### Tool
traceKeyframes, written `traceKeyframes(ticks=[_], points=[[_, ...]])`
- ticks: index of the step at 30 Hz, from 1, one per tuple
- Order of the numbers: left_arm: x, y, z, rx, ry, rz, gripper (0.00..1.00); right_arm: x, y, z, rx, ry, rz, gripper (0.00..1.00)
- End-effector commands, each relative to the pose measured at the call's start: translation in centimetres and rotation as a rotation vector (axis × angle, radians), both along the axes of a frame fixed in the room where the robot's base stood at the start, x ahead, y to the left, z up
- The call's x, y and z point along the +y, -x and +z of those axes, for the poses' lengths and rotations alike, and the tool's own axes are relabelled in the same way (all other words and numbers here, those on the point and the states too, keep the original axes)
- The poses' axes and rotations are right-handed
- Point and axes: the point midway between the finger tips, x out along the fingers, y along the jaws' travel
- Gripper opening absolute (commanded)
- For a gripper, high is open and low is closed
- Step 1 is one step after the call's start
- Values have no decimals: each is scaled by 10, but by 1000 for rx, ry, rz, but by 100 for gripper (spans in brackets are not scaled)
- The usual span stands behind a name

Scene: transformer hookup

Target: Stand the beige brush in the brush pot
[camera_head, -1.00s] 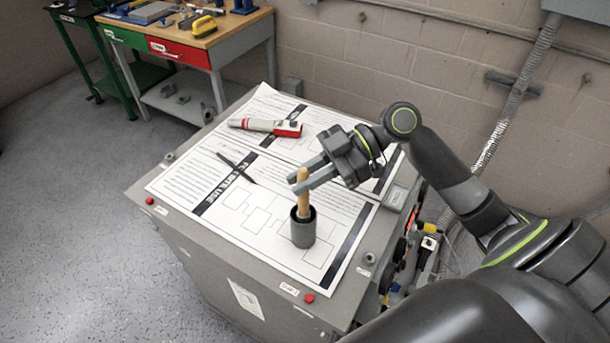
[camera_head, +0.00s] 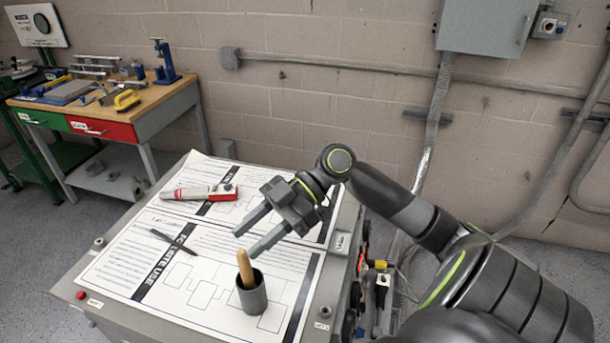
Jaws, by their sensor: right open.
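The beige brush (camera_head: 245,268) stands in the dark grey brush pot (camera_head: 252,297), leaning a little to the left against the rim. Its lower end is hidden inside the pot. The pot stands upright on the printed sheets on top of the grey cabinet. My right gripper (camera_head: 243,241) is open and empty, just above and behind the brush's upper end. It looks apart from the brush. My left gripper is not in view.
A red and white tool (camera_head: 200,192) and a dark pen (camera_head: 172,242) lie on the printed sheets (camera_head: 120,272). A wooden workbench (camera_head: 150,99) with tools stands at the back left. A block wall is behind the cabinet.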

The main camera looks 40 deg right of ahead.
Motion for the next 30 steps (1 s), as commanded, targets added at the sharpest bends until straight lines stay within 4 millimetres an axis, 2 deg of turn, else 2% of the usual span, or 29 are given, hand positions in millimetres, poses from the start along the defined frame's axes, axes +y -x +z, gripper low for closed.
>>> traceKeyframes(ticks=[14, 30], points=[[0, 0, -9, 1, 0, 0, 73, -58, 7, 22, 4, 6, -3, 41], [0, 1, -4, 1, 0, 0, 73, -128, 15, 52, 6, 2, -3, 41]])
